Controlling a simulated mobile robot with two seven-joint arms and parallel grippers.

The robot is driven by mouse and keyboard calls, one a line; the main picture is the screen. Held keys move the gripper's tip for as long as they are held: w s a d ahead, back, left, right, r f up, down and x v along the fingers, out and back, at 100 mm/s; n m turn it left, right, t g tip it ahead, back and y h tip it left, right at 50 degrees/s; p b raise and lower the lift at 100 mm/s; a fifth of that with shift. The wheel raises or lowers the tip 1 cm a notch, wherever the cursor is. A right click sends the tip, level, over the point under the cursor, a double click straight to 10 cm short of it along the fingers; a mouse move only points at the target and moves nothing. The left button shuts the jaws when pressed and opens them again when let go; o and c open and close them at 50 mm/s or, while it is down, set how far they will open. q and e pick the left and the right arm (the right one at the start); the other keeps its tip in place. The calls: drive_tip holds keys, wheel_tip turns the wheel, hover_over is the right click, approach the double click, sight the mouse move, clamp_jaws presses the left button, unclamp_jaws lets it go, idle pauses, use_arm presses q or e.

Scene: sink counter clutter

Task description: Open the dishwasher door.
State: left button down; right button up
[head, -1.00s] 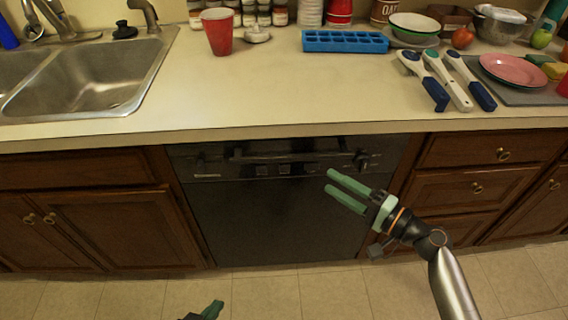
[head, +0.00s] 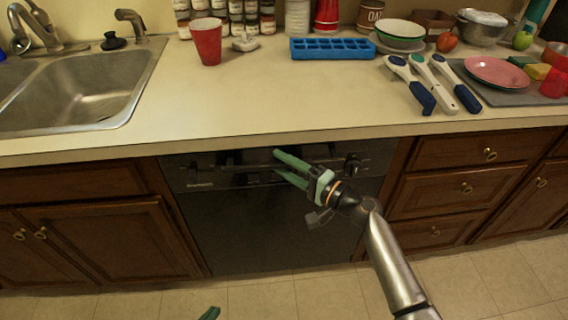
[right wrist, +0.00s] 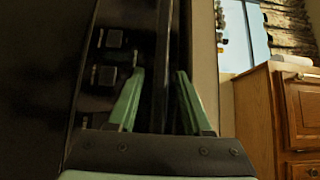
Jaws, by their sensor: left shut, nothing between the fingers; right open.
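The black dishwasher (head: 265,235) sits under the counter with its door upright and closed. Its dark handle bar (head: 240,167) runs across the top front, and shows as a vertical bar in the right wrist view (right wrist: 163,45). My right gripper (head: 277,163) is open at the upper front of the dishwasher, right of the middle of the handle. In the right wrist view, its green fingers (right wrist: 158,75) lie on either side of the bar; contact cannot be told. My left gripper (head: 210,313) shows only a green tip at the bottom edge, low and away from the door.
Wooden drawers (head: 455,188) stand right of the dishwasher and cabinet doors (head: 105,240) left of it. The counter edge (head: 270,143) overhangs above. The tiled floor (head: 260,295) in front looks clear.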

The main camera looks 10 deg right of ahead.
clamp_jaws()
idle(0.5)
idle(1.0)
